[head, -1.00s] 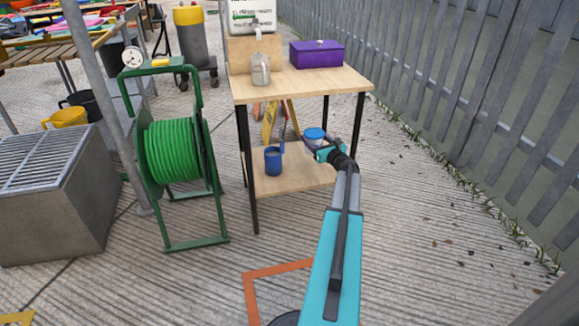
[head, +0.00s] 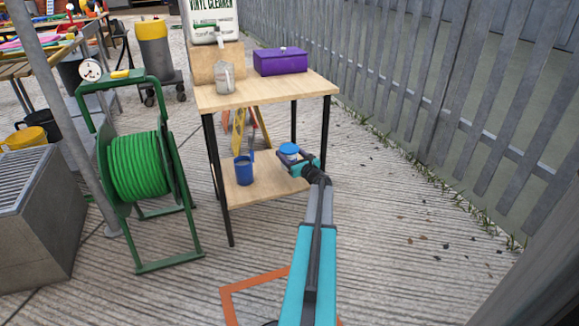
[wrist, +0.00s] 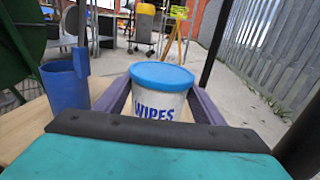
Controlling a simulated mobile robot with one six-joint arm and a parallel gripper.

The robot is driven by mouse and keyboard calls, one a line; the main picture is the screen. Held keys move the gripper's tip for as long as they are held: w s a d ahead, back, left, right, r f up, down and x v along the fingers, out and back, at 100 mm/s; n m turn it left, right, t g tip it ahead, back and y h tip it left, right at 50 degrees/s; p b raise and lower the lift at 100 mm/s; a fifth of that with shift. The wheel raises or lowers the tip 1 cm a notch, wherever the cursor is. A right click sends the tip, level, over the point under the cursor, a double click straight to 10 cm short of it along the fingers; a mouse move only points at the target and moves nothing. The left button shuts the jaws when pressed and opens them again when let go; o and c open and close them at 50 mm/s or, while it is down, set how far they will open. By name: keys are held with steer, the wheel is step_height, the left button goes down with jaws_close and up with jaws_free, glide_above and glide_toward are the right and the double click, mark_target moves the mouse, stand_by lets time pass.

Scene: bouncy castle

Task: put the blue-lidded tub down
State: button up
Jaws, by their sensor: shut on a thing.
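The blue-lidded tub (head: 289,152) is white with the word WIPES on its side. In the wrist view the tub (wrist: 160,92) stands upright between the two fingers of my gripper (wrist: 158,106), which is shut on it. In the head view my gripper (head: 298,162) holds it at the right part of the table's lower shelf (head: 262,190). I cannot tell whether the tub's base touches the shelf; my gripper hides it. A blue mug (head: 243,170) stands on the shelf to the left of the tub, and shows in the wrist view too (wrist: 66,88).
A green hose reel (head: 140,165) stands to the left. A grey fence (head: 440,90) runs along the right. Black table legs flank the shelf.

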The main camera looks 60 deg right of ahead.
steer(key=shift+f, duration=0.3)
steer(key=shift+f+b, duration=1.1)
steer(key=shift+f, duration=1.3)
steer(key=shift+f, duration=0.15)
steer(key=o, duration=1.3)
steer(key=p+v, duration=0.3)
steer(key=v, duration=0.9)
steer(key=shift+p, duration=0.3)
